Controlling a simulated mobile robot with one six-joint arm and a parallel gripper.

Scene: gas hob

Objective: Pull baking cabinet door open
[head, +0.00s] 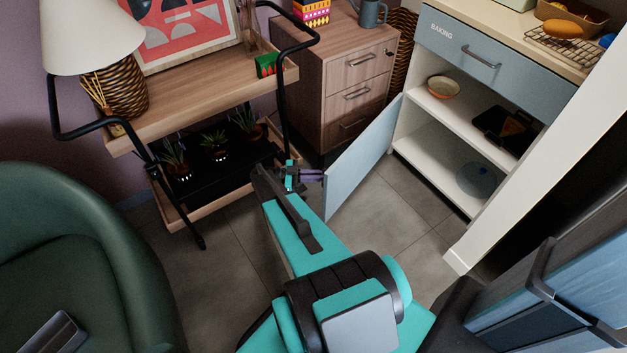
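The baking cabinet (437,148) stands at the upper right, with "BAKING" written on its blue drawer front (497,58). Its light blue door (362,155) stands wide open, swung out from the cabinet's left side, and the shelves inside show. My gripper (312,176) is at the door's free edge, on the door's left side, very close to it or touching. The door's handle is not visible. The fingers are small and partly merge with the door edge, so I cannot tell whether they are open or shut on anything.
Inside the cabinet are a bowl (443,87), a dark tray (506,130) and a glass dish (477,179). A wooden trolley (180,95) stands left of my gripper, and a drawer unit (345,75) behind. A green armchair (75,255) fills the lower left. Grey floor (385,220) is clear beside the door.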

